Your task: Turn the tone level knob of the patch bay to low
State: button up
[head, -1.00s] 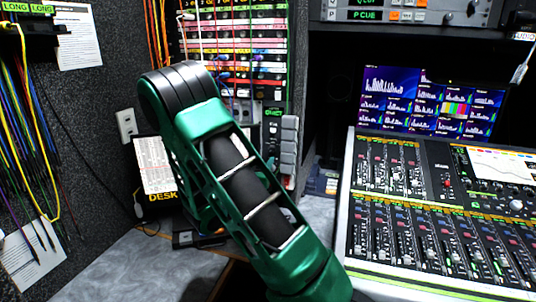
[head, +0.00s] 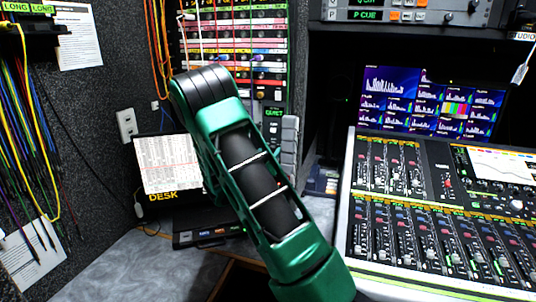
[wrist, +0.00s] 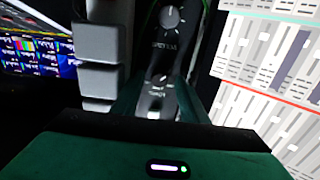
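The patch bay (head: 235,42) stands at the back, with rows of jacks between coloured label strips and hanging cords. A narrow dark panel with a lit "QUIET" display (head: 273,113) sits at its lower right. In the wrist view a dark panel carries an upper round knob (wrist: 170,17) and a lower knob (wrist: 158,80), both with white pointer marks. Their labels are too blurred to read, so I cannot tell which is tone level. My gripper (wrist: 158,112) is close to the lower knob; contact and finger opening are unclear. The arm hides it in the head view.
Grey blocks (wrist: 98,42) stand close beside the knob panel, also visible in the head view (head: 289,140). A chart (head: 168,163) stands at the left. The mixing console (head: 440,270) fills the right. Cables (head: 25,130) hang on the left wall.

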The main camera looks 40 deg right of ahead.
grip_shut()
jog(key=shift+n, duration=0.3)
jog(key=n, duration=0.3)
jog(key=shift+w+a+n, duration=0.1)
jog(key=shift+n, duration=0.3)
jog(key=shift+w+a+n, duration=0.1)
jog(key=shift+n, duration=2.1)
jog(key=shift+o, duration=0.4)
grip_release()
jog(key=shift+w+f, duration=0.1)
